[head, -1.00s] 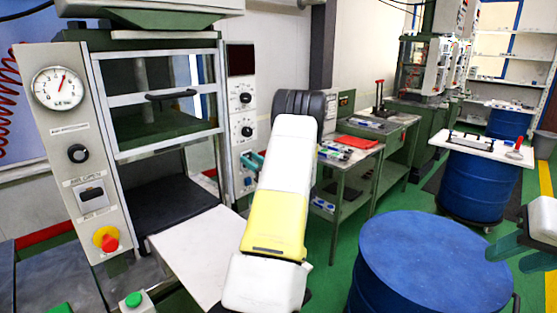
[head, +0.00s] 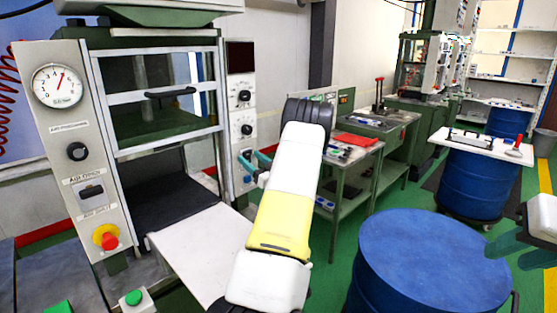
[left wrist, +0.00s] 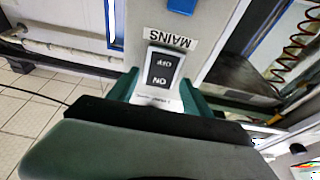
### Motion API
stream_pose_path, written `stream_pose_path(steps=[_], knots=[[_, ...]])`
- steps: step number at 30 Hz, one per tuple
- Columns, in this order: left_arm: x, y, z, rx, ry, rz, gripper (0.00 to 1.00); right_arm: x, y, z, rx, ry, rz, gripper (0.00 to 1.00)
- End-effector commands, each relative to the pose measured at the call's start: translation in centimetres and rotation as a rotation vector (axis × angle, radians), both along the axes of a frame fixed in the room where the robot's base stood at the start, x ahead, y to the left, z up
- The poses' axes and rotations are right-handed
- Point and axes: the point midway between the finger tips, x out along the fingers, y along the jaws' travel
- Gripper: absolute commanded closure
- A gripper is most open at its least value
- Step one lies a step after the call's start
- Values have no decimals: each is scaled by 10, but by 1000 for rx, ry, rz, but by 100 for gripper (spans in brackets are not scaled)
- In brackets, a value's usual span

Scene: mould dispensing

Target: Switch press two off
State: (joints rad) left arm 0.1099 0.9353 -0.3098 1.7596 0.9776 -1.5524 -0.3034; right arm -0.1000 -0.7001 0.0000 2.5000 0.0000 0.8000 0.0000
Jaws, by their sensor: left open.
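A black rocker switch (left wrist: 163,73) marked ON and OFF sits in a light frame under a MAINS label (left wrist: 170,39) in the left wrist view. The lettering appears upside down there. My left gripper (head: 252,162) is open in front of the control panel (head: 242,110) on the right side of the nearest press. In the left wrist view, its green fingers (left wrist: 160,95) lie on either side of the switch. I cannot tell whether they touch it. The switch is hidden in the head view. My right gripper (head: 512,252) is at the right edge, away from the presses.
The press's left panel has a gauge (head: 59,85) and a red stop button (head: 109,241). A white plate (head: 205,245) juts out below the press. A blue drum (head: 435,260) stands to the right. A bench with tools (head: 345,155) stands behind my left arm.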

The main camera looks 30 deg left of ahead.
Motion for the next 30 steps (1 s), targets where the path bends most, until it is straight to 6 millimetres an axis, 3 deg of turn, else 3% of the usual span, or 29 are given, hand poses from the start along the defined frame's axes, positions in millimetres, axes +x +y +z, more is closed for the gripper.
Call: stream_pose_path(steps=[15,30], knots=[[-18,-66,-21,-1,1,-2,42,0,0,0,0,0,0,64],[-20,-71,-23,0,0,-1,42,0,0,0,0,0,0,64]])
